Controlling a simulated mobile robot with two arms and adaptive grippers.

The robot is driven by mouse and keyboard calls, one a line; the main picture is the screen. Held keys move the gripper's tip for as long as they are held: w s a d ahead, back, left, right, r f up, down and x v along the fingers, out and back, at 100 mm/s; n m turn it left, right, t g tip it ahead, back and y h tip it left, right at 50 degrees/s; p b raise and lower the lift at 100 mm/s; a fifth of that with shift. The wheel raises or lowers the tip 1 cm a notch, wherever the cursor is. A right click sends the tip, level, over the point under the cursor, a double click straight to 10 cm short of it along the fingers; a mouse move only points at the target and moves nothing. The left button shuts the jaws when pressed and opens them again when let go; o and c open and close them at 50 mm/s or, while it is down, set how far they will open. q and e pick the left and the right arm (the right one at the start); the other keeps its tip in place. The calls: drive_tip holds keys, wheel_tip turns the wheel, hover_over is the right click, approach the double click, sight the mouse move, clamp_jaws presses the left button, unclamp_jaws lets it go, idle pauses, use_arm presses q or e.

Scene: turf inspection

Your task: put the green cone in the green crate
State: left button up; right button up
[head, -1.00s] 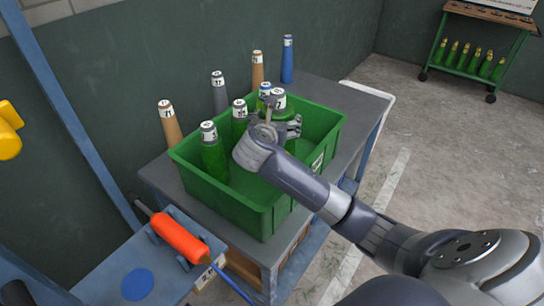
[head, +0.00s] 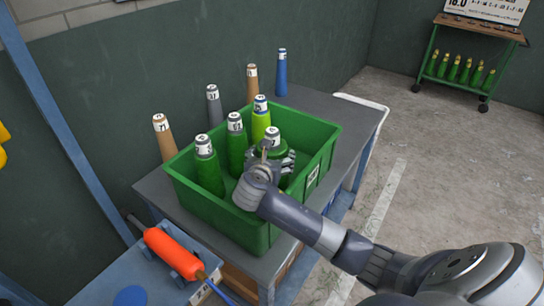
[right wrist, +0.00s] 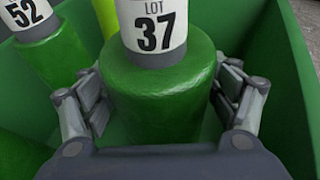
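The green cone (head: 273,148) with a white label stands roughly upright inside the green crate (head: 257,236), near its right side. In the right wrist view the cone (right wrist: 160,85) reads LOT 37. My left gripper is not in view.
The crate also holds green cones (head: 209,170) and a yellow-green cone (head: 261,122). Tan, grey and blue cones stand behind it on the grey table (head: 343,120). An orange tool (head: 172,252) lies at the front left. A cart (head: 478,35) stands far right.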

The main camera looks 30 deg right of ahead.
idle(0.4)
drive_tip(key=v, duration=1.2)
drive_tip(key=shift+p, duration=0.4)
drive_tip(key=shift+r, duration=0.2)
